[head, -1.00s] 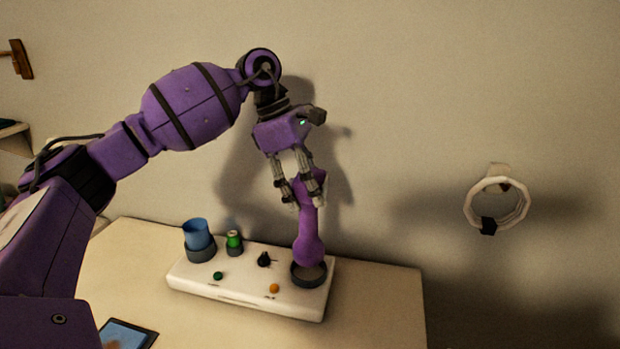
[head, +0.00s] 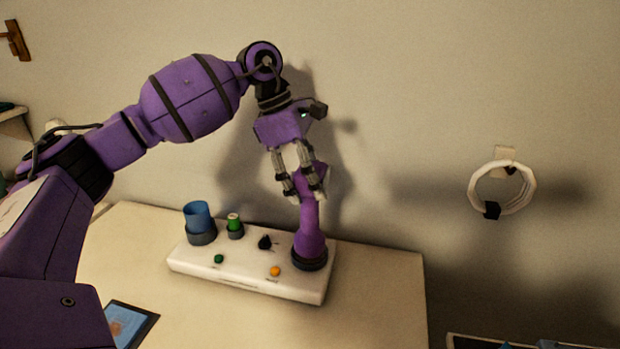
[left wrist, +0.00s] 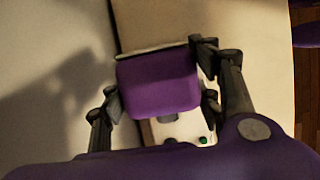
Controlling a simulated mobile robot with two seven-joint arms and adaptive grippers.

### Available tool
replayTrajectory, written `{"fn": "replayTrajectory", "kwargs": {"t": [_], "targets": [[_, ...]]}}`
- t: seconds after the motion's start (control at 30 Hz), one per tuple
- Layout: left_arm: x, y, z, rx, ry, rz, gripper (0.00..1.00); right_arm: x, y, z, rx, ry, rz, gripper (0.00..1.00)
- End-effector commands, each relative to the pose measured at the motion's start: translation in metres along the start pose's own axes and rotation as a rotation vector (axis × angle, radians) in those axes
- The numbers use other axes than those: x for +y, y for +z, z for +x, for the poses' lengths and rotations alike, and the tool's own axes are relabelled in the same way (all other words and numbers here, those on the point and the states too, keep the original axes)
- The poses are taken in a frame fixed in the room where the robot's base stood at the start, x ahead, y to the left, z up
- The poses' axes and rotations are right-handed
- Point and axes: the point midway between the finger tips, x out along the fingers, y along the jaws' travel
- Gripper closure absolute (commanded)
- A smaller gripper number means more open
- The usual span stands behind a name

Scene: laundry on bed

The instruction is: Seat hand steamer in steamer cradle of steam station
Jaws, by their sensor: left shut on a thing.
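The purple hand steamer (head: 309,228) stands about upright at the right end of the white steam station (head: 240,275). Its lower end is inside the dark ring of the steamer cradle (head: 310,262); whether it rests fully on the bottom is hidden. My left gripper (head: 301,192) is shut on the steamer's upper part. In the left wrist view the purple steamer (left wrist: 158,84) fills the space between the two fingers, with part of the station below it. My right gripper is not in view.
The station also holds a blue cup (head: 197,215), a green bottle (head: 234,222), a black knob (head: 265,242), and green and orange buttons. A framed picture or tablet (head: 130,325) lies at the table's front left. A white ring (head: 502,187) hangs on the wall at right.

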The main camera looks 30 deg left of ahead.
Motion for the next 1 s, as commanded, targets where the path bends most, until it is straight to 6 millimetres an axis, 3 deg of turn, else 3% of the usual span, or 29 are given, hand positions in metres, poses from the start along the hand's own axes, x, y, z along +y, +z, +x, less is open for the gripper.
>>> {"fn": "replayTrajectory", "kwargs": {"t": [0.43, 1.0], "targets": [[0.000, 0.001, -0.001, -0.002, 0.002, 0.001, 1.00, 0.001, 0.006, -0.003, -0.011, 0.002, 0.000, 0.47], [0.000, 0.001, -0.001, -0.002, 0.002, 0.001, 1.00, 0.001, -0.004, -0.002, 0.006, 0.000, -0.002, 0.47]]}}
